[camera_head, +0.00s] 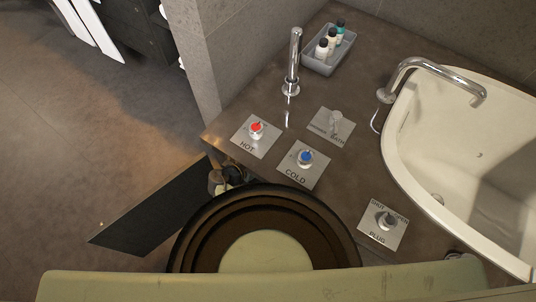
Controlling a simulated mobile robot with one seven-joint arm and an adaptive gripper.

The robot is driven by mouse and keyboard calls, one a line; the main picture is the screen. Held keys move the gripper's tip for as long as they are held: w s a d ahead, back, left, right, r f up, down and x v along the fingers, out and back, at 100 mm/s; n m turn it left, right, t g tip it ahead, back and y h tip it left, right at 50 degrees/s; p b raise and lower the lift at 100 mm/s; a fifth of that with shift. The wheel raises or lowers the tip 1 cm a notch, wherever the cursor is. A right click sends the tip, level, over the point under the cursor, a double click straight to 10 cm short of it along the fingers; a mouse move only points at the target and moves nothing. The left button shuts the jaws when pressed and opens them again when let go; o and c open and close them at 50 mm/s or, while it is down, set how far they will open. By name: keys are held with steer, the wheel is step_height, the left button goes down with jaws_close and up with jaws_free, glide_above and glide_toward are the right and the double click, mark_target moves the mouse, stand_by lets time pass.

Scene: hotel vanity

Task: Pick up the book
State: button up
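I cannot make out a book in the head view. My gripper does not show in this view either, so its state and its place relative to the book cannot be seen. Part of the area below the counter is hidden behind a large dark brown ringed round shape with a pale green centre and a pale green bar along the bottom edge.
The brown counter (265,185) holds a grey tray (318,65) with small bottles, a chrome faucet (294,62), hot (256,130) and cold (305,158) knobs, and a white basin (405,165). A dark panel (150,212) lies left. Floor (90,130) is clear at left.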

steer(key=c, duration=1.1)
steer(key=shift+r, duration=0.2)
